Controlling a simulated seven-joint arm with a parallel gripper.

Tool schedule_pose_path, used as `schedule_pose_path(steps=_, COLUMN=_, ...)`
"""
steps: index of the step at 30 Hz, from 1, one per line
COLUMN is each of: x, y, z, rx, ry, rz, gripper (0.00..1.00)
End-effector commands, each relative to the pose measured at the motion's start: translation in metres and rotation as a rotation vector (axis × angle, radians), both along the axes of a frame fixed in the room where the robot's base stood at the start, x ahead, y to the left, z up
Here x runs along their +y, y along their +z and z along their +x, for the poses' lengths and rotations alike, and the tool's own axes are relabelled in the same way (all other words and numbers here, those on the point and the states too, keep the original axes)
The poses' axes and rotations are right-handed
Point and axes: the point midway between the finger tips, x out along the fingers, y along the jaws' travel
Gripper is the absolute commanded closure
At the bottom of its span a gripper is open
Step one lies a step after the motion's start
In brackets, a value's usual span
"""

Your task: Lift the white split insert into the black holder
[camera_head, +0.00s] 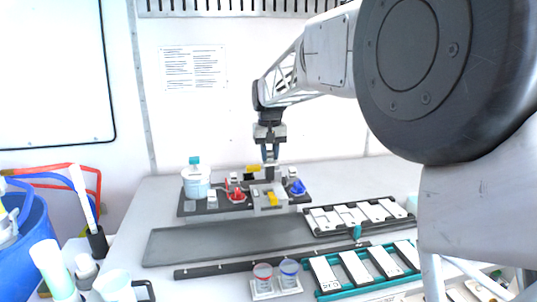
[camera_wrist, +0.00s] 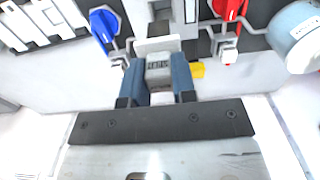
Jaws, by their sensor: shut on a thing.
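My gripper (camera_wrist: 157,82) points down over the equipment at the back of the bench; it also shows in the head view (camera_head: 270,161). Its two blue fingers are shut on a small light grey block (camera_wrist: 158,73) with dark marking. A white plate-like piece (camera_wrist: 157,44) is just beyond the block, in front of a dark upright part (camera_wrist: 160,9). I cannot tell for sure whether the block and plate form the split insert, or whether the dark part is the black holder. In the head view a pale stand (camera_head: 268,197) is below the gripper.
A red valve (camera_wrist: 228,9) and a blue valve (camera_wrist: 104,24) flank the gripper. A white bottle (camera_head: 196,183) stands left on the dark base. A black rack (camera_head: 318,225) and a teal rack (camera_head: 325,296) hold white pieces at right. The long grey mat (camera_head: 200,243) in front is clear.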

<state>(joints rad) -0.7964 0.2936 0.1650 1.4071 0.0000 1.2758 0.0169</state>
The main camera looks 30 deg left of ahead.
Motion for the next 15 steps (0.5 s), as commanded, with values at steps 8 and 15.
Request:
schedule_pose_path(steps=8, x=-0.018, y=-0.004, z=0.041, rx=0.000, ry=-0.056, rz=0.000, gripper=1.00)
schedule_pose_path(steps=15, x=-0.049, y=-0.010, z=0.101, rx=0.000, ry=-0.141, rz=0.000, gripper=1.00)
